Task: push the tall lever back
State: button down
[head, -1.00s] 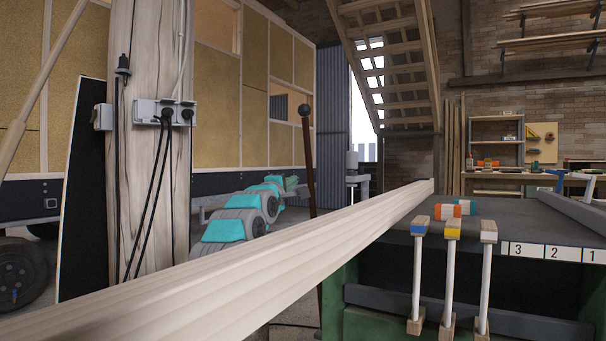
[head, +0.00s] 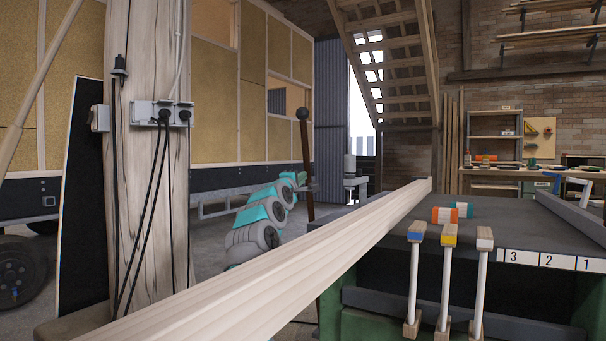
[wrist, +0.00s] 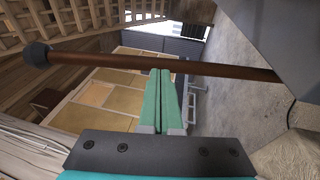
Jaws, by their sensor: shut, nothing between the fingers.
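The tall lever is a brown rod (head: 307,160) with a dark round knob on top, standing nearly upright beyond the long pale beam in the head view. The beam hides its foot. In the wrist view the lever (wrist: 110,61) crosses the picture, its knob at the left. My gripper (head: 302,179) is beside the lever, well below the knob. In the wrist view the green fingers of my gripper (wrist: 160,73) are closed together and empty, their tips right at the rod. I cannot tell whether they touch it.
A long pale beam (head: 330,245) runs diagonally in front of my arm. A wooden post (head: 150,200) with sockets and cables stands at left. A dark bench (head: 480,235) at right bears orange and teal cylinders (head: 445,215) and three short levers (head: 449,235) at its front.

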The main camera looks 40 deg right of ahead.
jog(key=shift+p+x, duration=0.35)
jog(key=shift+x, duration=0.5)
